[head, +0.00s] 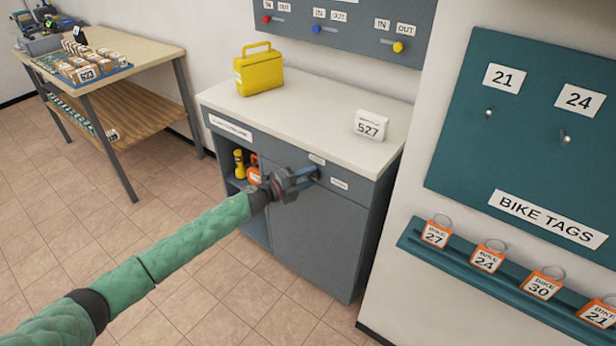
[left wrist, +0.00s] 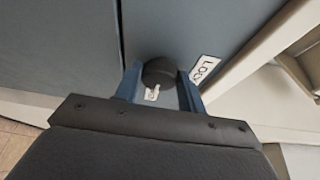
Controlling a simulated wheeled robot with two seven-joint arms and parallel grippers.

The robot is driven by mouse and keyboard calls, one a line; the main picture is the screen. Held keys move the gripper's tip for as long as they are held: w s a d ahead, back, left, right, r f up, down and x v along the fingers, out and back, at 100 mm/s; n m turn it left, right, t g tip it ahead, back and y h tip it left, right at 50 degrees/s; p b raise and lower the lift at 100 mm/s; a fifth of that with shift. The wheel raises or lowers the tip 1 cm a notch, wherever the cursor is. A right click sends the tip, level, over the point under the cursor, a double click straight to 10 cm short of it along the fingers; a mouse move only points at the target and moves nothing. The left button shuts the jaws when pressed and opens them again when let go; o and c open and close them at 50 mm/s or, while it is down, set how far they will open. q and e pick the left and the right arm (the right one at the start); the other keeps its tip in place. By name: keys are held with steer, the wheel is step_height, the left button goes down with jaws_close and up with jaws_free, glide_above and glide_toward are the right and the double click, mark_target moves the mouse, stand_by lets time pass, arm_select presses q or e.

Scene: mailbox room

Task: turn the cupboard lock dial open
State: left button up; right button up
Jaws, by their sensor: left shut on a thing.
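The cupboard (head: 322,240) is grey with a pale top and stands against the wall. Its lock dial (left wrist: 158,72) is a dark round knob on the upper front, beside a small label partly readable as "LOCK" in the left wrist view. My left gripper (head: 312,174) is at the dial, and its two blue fingers (left wrist: 160,85) are shut on it from both sides. In the head view the fingers hide most of the dial. The cupboard door below looks closed. My right gripper does not show.
A yellow case (head: 259,72) and a white "527" sign (head: 370,125) stand on the cupboard top. An open shelf at its left holds yellow and orange items. A teal tag rail (head: 480,275) juts from the right wall. A wooden table (head: 140,50) stands back left; the floor between is clear.

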arm_select(q)
steer(key=shift+f, duration=0.1)
steer(key=o, duration=1)
steer(key=shift+c, duration=0.2)
steer(key=shift+s+a, duration=0.25)
steer(key=shift+a, duration=0.2)
steer(key=b+v, duration=0.1)
steer(key=v, duration=0.5)
steer(key=shift+s+a+b, duration=0.25)
steer(key=shift+b, duration=0.15)
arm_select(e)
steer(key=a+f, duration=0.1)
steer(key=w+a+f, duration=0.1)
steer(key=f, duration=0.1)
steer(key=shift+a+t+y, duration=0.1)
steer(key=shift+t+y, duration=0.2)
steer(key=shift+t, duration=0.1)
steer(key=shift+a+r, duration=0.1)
